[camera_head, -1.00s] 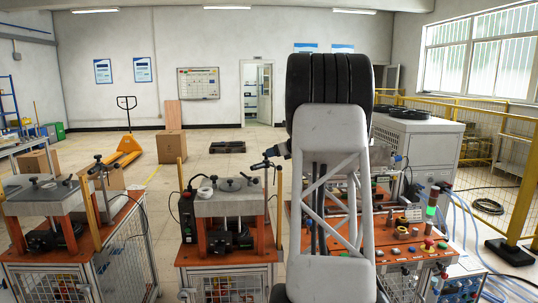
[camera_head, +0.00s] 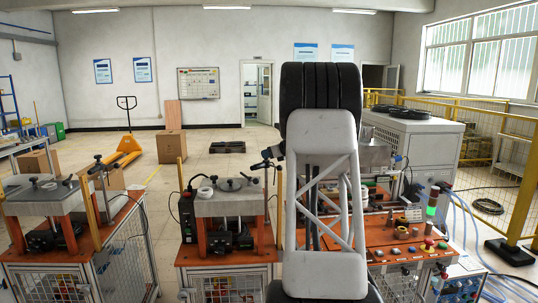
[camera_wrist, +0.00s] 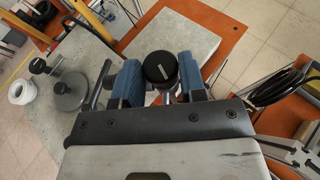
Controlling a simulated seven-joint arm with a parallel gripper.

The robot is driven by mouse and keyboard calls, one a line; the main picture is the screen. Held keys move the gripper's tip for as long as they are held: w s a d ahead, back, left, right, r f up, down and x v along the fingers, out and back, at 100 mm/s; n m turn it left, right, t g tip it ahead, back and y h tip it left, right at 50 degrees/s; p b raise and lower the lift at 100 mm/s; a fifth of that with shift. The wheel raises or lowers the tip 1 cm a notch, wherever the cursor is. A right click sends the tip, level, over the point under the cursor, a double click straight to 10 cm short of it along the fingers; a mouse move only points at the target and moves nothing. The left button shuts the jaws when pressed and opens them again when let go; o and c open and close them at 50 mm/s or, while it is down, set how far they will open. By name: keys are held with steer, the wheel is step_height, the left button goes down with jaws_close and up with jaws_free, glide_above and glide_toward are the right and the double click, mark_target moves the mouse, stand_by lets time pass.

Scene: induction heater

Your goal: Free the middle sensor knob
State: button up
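A round black knob (camera_wrist: 160,68) with a white line on its top shows in the wrist view, above a grey post. My gripper (camera_wrist: 161,85) has its two blue fingers apart, one on each side of the knob. The knob's edges reach close to both fingers, and I cannot see whether they touch it. In the head view my own arm hides the gripper. A sensor bracket with black knobs (camera_head: 266,160) stands at the right of the middle station, just left of my arm.
The middle station has a grey plate (camera_head: 228,204) on orange supports. A similar left station (camera_head: 40,201) stands beside it. On the right is an orange control bench (camera_head: 400,232) with several buttons. In the wrist view, a grey disc with a handle (camera_wrist: 71,88) and black cable (camera_wrist: 283,86) lie nearby.

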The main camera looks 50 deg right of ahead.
steer(key=shift+c, duration=0.7)
steer(key=shift+d+n+y, duration=0.1)
steer(key=shift+n+y, duration=0.2)
steer(key=shift+y, duration=0.1)
steer(key=shift+w+d+n+g+y, duration=0.15)
steer(key=shift+n+g+y, duration=0.15)
steer(key=shift+n+y, duration=0.75)
steer(key=shift+s+d+n+g+y, duration=0.1)
steer(key=shift+n+g+y, duration=0.2)
steer(key=shift+n+y, duration=0.75)
steer(key=o, duration=0.9)
steer(key=shift+v, duration=3.9)
